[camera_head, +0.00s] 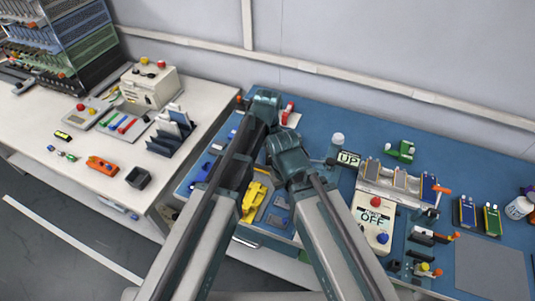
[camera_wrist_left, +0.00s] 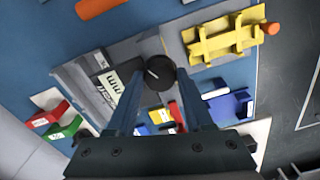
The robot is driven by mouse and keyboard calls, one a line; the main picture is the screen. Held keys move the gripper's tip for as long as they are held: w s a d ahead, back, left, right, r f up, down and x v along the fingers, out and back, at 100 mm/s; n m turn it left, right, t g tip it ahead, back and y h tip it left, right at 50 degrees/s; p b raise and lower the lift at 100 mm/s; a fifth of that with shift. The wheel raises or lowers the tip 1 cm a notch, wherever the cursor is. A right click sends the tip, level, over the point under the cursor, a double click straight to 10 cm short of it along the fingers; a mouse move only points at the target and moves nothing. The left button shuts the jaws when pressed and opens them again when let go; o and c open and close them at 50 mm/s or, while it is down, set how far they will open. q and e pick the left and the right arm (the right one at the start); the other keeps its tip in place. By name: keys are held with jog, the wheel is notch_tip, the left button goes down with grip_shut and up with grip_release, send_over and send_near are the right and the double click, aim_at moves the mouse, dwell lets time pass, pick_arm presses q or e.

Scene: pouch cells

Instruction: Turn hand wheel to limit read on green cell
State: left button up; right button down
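A round black hand wheel (camera_wrist_left: 160,72) with a white mark line sits on a grey plate beside a label strip (camera_wrist_left: 112,88) in the left wrist view. My left gripper (camera_wrist_left: 159,76) is open, with its fingertips on either side of the wheel; I cannot tell if they touch it. In the head view my arm links hide the wheel and the left fingers. A flat green-faced cell (camera_head: 491,219) stands at the right beside a blue one (camera_head: 466,212). My right fingers are hidden in the head view.
A yellow rack (camera_head: 255,201) stands close to the wheel, also in the left wrist view (camera_wrist_left: 222,42). Blue blocks (camera_wrist_left: 228,103) and red (camera_wrist_left: 50,115) and green (camera_wrist_left: 62,130) blocks lie nearby.

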pick_arm(q)
grip_shut()
jog(key=shift+m, duration=0.3)
jog(key=m, duration=1)
jog(key=shift+m, duration=0.4)
jog(key=m, duration=1.2)
jog(key=shift+m, duration=0.5)
